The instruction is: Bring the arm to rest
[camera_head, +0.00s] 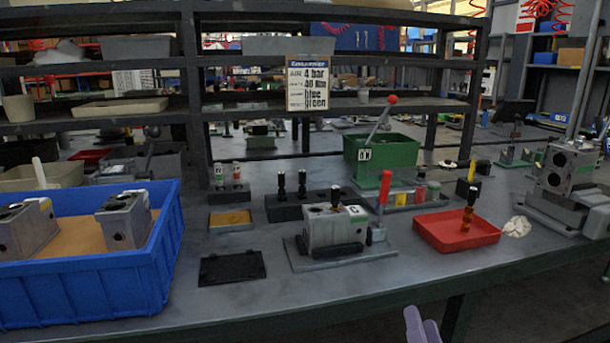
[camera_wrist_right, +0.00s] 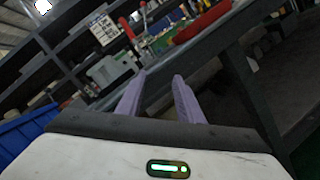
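My right gripper (camera_head: 421,320) shows at the bottom edge of the head view as two pale purple fingers, in front of and below the table's front edge. In the right wrist view the same gripper (camera_wrist_right: 159,88) is tilted against the scene. Its two fingers stand apart with nothing between them, so it is open and empty. My left gripper is in neither view.
The workbench (camera_head: 330,292) holds a blue crate (camera_head: 95,290) with valve blocks, a valve block (camera_head: 335,228) in a clamp fixture, a black plate (camera_head: 232,267), a red tray (camera_head: 445,236) and a green box (camera_head: 395,152). A dark table leg (camera_wrist_right: 240,75) stands right of the gripper.

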